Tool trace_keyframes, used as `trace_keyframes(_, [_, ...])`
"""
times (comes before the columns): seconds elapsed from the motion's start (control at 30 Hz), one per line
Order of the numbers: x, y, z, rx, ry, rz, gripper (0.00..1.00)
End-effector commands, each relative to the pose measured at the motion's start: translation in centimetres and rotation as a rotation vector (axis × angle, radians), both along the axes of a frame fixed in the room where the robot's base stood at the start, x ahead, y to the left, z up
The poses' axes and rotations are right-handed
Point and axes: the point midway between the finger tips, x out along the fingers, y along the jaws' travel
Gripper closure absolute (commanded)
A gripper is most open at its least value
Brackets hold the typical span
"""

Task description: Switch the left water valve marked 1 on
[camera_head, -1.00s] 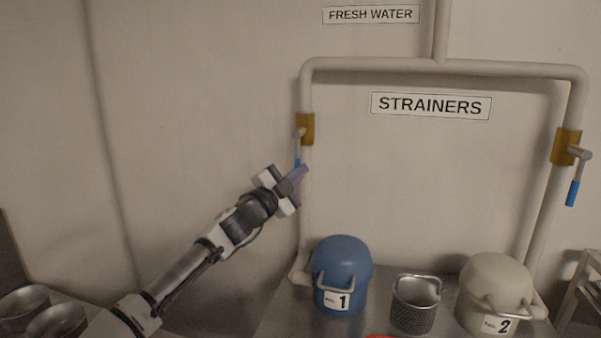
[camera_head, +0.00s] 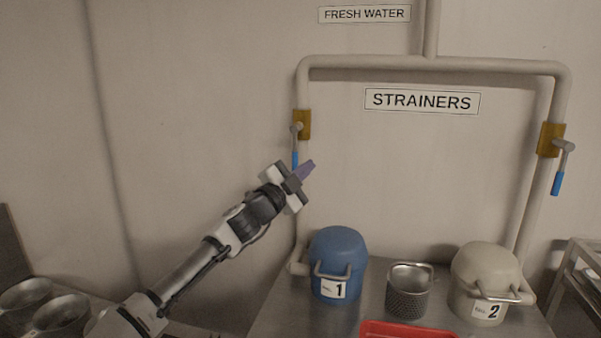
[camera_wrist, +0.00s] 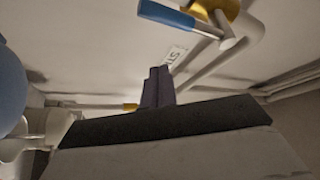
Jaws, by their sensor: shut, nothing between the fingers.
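The left valve has a brass body (camera_head: 302,124) on the left vertical pipe, above the blue strainer marked 1 (camera_head: 338,262). Its lever with a blue grip (camera_head: 295,160) hangs down along the pipe. My gripper (camera_head: 308,168) is shut and empty, pointing up and right beside the lower end of that grip; I cannot tell whether they touch. In the wrist view the purple fingers (camera_wrist: 158,86) are together, and a blue-gripped lever (camera_wrist: 166,14) with a brass body shows above them, apart in the picture.
The right valve (camera_head: 550,140) has its blue-gripped lever hanging down. A cream strainer marked 2 (camera_head: 486,280), a metal basket (camera_head: 409,292) and a red tray (camera_head: 400,329) are on the metal counter (camera_head: 285,318). Metal bowls (camera_head: 60,314) stand at lower left. The wall left of the pipe is clear.

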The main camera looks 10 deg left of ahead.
Motion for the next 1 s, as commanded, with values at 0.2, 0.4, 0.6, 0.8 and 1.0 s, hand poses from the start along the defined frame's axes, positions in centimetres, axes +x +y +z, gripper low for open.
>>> trace_keyframes(0.2, [-3.8, 2.4, -0.4, 0.004, -0.001, 0.001, 1.00])
trace_keyframes(0.4, [-6.2, 3.9, -0.3, 0.001, 0.000, -0.001, 1.00])
trace_keyframes(0.6, [-6.9, 4.3, -0.1, 0.002, 0.000, -0.004, 1.00])
trace_keyframes(0.8, [-6.9, 4.2, -0.1, 0.001, 0.000, -0.003, 1.00])
trace_keyframes(1.0, [-6.9, 4.3, -0.1, 0.001, 0.000, -0.003, 1.00])
